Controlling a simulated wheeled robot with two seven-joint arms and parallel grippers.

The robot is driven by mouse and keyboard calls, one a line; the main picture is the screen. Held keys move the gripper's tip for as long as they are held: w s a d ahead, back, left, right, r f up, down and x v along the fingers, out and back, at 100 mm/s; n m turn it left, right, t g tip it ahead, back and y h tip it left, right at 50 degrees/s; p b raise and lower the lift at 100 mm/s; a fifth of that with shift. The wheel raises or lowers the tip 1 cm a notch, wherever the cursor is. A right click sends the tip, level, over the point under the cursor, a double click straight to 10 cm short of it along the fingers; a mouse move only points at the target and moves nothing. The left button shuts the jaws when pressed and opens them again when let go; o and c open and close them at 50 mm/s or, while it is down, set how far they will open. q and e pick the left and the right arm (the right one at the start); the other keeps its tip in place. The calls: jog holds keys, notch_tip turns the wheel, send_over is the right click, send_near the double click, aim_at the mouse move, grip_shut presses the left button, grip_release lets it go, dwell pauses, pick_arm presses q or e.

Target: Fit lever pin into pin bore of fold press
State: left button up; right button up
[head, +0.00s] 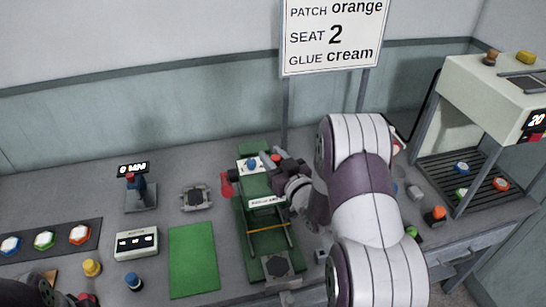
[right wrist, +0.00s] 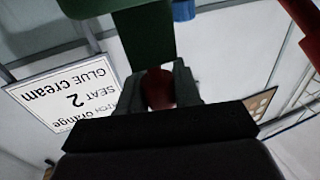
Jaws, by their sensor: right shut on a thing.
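The fold press (head: 240,215) is a long green frame standing on the table in the head view. A blue knob (head: 251,164) sits on a white part near its far end. My right gripper (head: 277,166) is at the far right side of the press. In the right wrist view its fingers (right wrist: 158,88) are shut on a dark red piece (right wrist: 159,90), which looks like part of the lever pin. A green part of the press (right wrist: 148,38) is just beyond the fingertips. The pin bore is not clearly visible. My left arm shows only partly at the bottom left.
A red part (head: 226,184) sticks out left of the press. A green mat (head: 194,258), a white box with dark windows (head: 136,243) and a small stand (head: 140,194) lie left. A sign (head: 333,37) stands behind. A large machine (head: 490,110) is at right.

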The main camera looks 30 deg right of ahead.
jog(key=shift+f+b, duration=0.75)
jog(key=shift+f, duration=0.15)
jog(key=o, duration=1.1)
jog(key=shift+r, duration=0.1)
jog(key=shift+s, duration=0.4)
jog(key=s+b, duration=0.2)
jog(key=s, duration=1)
jog(key=shift+d, duration=0.15)
